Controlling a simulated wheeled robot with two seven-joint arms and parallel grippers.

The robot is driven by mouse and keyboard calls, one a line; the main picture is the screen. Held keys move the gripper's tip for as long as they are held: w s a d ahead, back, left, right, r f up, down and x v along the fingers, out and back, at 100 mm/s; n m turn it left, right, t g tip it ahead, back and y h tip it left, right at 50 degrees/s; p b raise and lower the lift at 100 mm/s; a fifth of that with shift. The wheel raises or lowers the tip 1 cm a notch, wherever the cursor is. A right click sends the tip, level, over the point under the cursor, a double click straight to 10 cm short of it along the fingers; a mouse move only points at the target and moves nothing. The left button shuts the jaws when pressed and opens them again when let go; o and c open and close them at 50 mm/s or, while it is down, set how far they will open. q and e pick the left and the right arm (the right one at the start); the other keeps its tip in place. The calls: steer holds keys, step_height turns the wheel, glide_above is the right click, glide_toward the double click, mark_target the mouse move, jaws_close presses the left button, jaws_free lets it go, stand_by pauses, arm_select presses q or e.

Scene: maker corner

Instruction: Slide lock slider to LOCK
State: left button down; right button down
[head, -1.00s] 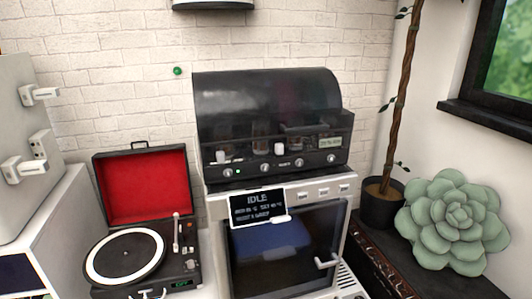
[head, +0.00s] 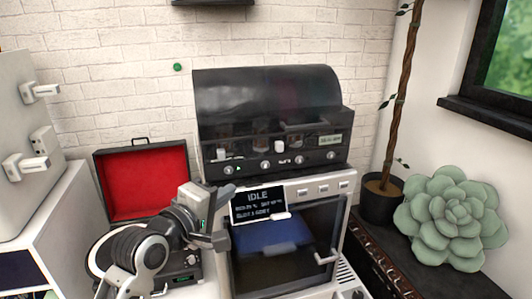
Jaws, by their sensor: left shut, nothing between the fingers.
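A white-framed machine (head: 340,190) with a dark glass door stands in the middle, its small black screen (head: 257,204) reading IDLE. A small white tab (head: 281,216) sits at the screen's lower right edge. A black domed box (head: 265,90) on top has small white pieces on its front, one at the left (head: 221,154) and one near the middle (head: 278,146). No LOCK label is legible, so I cannot tell which piece is the lock slider. My left gripper (head: 221,241) is shut and empty, in front of the machine's left front edge, left of and below the screen. My right gripper is out of view.
An open red-lined record player (head: 145,185) stands at the left, partly hidden by my left arm. A white cabinet (head: 25,150) is at far left. A potted plant (head: 381,205) and a green succulent (head: 450,220) stand at the right. A door handle (head: 326,258) juts out.

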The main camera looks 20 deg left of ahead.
arm_select(q)
steer(key=r, duration=0.1)
steer(key=w+r+n+t, duration=0.1)
steer(key=a+r+n, duration=0.1)
steer(key=shift+w+r, duration=0.15)
steer(key=shift+r, duration=0.1)
glide_toward(275, 145)
steer(key=w, duration=0.1)
steer(key=w+a, duration=0.2)
steer(key=shift+w+a+f+p, duration=0.2)
steer(key=shift+w+f+p, duration=0.1)
steer(key=shift+w, duration=0.05)
steer(key=shift+w+d, duration=0.75)
steer(key=shift+d, duration=0.3)
steer(key=shift+w+d, duration=0.35)
steer(key=shift+d, duration=0.25)
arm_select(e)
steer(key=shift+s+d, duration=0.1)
arm_select(q)
steer(key=shift+p, duration=0.3)
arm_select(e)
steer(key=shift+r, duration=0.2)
